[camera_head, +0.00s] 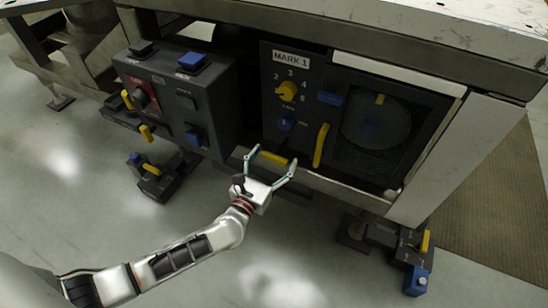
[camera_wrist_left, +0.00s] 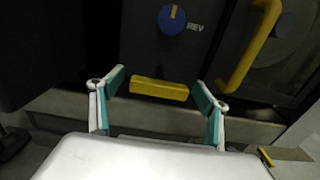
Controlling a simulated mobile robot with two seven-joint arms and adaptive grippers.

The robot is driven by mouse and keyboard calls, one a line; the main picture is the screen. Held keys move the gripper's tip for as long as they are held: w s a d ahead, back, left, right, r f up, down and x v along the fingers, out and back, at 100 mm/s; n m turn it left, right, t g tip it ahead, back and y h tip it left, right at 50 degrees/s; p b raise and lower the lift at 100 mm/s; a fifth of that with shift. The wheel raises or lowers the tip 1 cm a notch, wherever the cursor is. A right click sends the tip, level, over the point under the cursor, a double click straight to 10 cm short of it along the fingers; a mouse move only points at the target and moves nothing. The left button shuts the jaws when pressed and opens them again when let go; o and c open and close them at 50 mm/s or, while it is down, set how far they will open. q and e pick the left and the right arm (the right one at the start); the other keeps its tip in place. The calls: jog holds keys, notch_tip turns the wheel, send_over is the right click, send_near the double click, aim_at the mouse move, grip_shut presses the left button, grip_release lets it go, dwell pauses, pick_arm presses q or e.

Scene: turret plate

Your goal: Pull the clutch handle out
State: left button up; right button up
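A short yellow horizontal handle (camera_head: 272,157) sits at the bottom of the dark MARK 1 panel (camera_head: 291,57). It also shows in the left wrist view (camera_wrist_left: 159,89), centred between my fingers. A longer yellow upright handle (camera_head: 320,145) is to its right. I see no label telling which one is the clutch handle. My left gripper (camera_head: 272,160) is open, its fingers spread to either side of the short handle. In the left wrist view a dark gap shows between each fingertip and the handle's ends. My right gripper is not in view.
A blue knob (camera_wrist_left: 172,20) marked REV is above the short handle. A yellow dial (camera_head: 287,91) and a round mesh window (camera_head: 377,122) are on the panel. A dark control box (camera_head: 173,105) stands left. The table top (camera_head: 400,35) overhangs above.

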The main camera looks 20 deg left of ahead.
pick_arm(q)
jog(key=s, duration=1.2)
jog(key=shift+a, duration=0.2)
jog(key=shift+r, duration=0.1)
